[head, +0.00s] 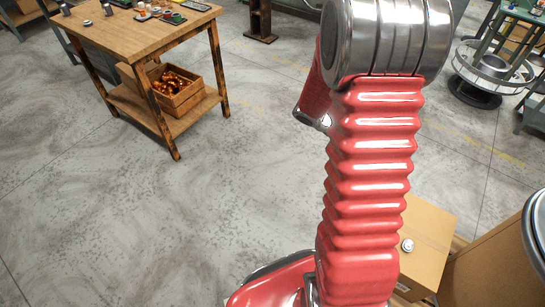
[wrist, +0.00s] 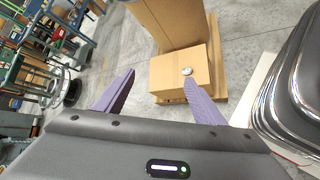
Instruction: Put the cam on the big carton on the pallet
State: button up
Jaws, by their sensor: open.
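A small silver disc with a dark centre, which looks like the cam (head: 407,245), lies flat on top of a brown carton (head: 427,222). In the wrist view the cam (wrist: 187,71) is on the same carton (wrist: 170,72), towards its right side. A second, taller-looking brown carton (wrist: 172,22) stands against it. Both are on a wooden pallet (wrist: 216,75). My gripper (wrist: 158,77) is open, with two purple fingers spread and nothing between them. The right fingertip appears just below the cam in the picture, but apart from it. The head view does not show the gripper.
A wooden workbench (head: 140,35) with small items on top and a crate of copper-coloured parts (head: 180,90) on its shelf stands at upper left. A ring-shaped metal stand (head: 490,68) is at upper right. The concrete floor between is clear.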

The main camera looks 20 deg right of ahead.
jog(key=a+r+m+t+y, duration=0.1)
jog(key=a+r+t+y, duration=0.2)
jog(key=a+r, duration=0.3)
jog(key=s+a+r+t+y, duration=0.1)
jog(key=a+r+t+y, duration=0.2)
jog(key=a, duration=1.3)
jog(key=s+a+r+m+t+y, duration=0.1)
jog(key=a+r+t+y, duration=0.1)
jog(key=a+r+t, duration=0.3)
jog(key=a+r, duration=0.4)
jog(key=a, duration=0.2)
jog(key=shift+s+r+m+y, duration=0.2)
jog(key=shift+m+y, duration=0.1)
jog(key=shift+y, duration=0.1)
